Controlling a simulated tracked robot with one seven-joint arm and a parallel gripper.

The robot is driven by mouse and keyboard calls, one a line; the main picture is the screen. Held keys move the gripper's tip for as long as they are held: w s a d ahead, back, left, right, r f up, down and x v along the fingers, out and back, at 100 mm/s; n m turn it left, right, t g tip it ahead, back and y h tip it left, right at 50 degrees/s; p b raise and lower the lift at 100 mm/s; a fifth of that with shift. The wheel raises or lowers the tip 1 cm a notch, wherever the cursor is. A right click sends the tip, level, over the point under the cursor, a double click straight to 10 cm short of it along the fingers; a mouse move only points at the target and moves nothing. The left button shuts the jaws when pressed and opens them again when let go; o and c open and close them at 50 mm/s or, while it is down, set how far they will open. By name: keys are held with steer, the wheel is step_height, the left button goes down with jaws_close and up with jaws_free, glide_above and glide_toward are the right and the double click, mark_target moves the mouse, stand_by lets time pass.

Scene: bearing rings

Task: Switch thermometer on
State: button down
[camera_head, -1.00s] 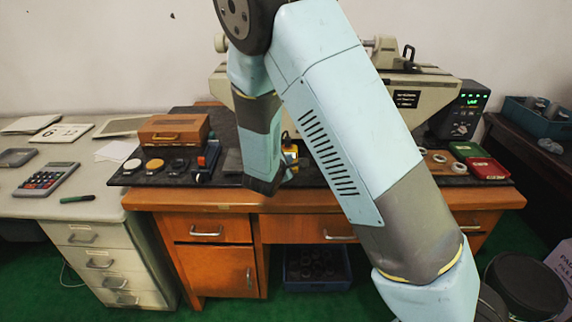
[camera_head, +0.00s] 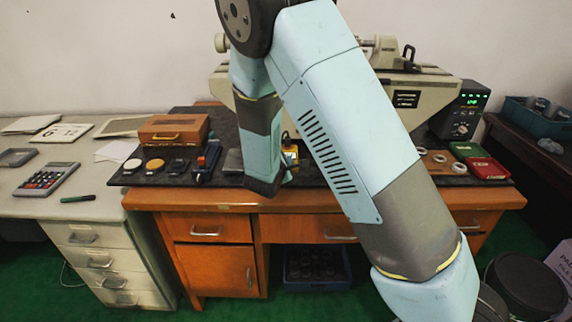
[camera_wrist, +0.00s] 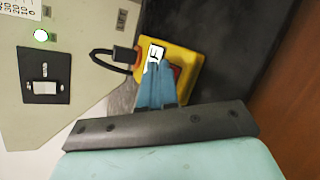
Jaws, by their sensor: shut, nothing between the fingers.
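A yellow box (camera_wrist: 191,62) with a white label and a red part lies on the dark mat in the wrist view. A black plug-like piece and cable join its left side. I take it as the thermometer, but cannot be sure. It also shows in the head view (camera_head: 291,157), partly behind my arm. My gripper (camera_wrist: 157,72) is shut and empty. Its blue fingertips overlap the label and partly hide the red part; I cannot tell whether they touch it.
A beige machine panel (camera_wrist: 85,50) with a black switch plate (camera_wrist: 45,88) and a lit lamp stands left in the wrist view. In the head view, a black unit with a green display (camera_head: 461,112) stands right. Dials and a wooden box (camera_head: 172,130) are left of my arm.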

stand_by(0.3)
steer(key=shift+s+r, duration=0.25)
steer(key=shift+r, duration=0.2)
step_height(320, 180, up, 6)
steer(key=s, duration=0.2)
steer(key=shift+s+f, duration=0.25)
steer(key=shift+s, duration=0.05)
stand_by(0.4)
